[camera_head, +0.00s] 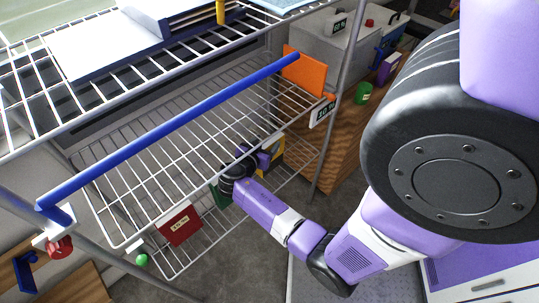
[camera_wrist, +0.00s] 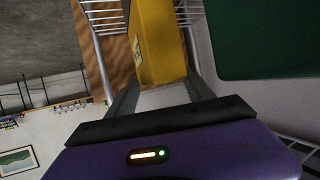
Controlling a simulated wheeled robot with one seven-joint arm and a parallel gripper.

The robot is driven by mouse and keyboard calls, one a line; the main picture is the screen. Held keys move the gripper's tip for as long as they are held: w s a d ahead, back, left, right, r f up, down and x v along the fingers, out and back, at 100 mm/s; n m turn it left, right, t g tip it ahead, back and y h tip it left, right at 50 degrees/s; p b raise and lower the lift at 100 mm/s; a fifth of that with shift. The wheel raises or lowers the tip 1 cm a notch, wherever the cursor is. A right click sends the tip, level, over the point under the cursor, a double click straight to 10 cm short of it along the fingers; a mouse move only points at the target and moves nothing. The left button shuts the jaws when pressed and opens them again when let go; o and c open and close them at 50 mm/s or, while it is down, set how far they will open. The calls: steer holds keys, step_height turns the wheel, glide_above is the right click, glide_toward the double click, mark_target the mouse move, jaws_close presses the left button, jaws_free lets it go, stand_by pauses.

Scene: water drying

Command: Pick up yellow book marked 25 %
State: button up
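The yellow book (camera_head: 273,155) stands on the lower wire shelf, partly hidden behind my gripper in the head view. In the wrist view, the yellow book (camera_wrist: 160,40) is straight ahead, with a pale label on its left side; the print is too small to read. My gripper (camera_head: 257,160) is at the lower shelf beside the book. In the wrist view my gripper's fingers (camera_wrist: 163,85) are spread apart, with the book's near end between their tips. I cannot tell whether either finger touches it.
A green book (camera_head: 222,193) and a red book (camera_head: 180,225) with a label stand left of my gripper on the lower shelf. The green book (camera_wrist: 265,38) fills the wrist view's upper right. An orange book (camera_head: 305,72) stands on the shelf above. Wire racks and posts surround my arm.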

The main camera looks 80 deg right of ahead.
jaws_close()
steer(key=shift+f, duration=0.1)
stand_by(1.0)
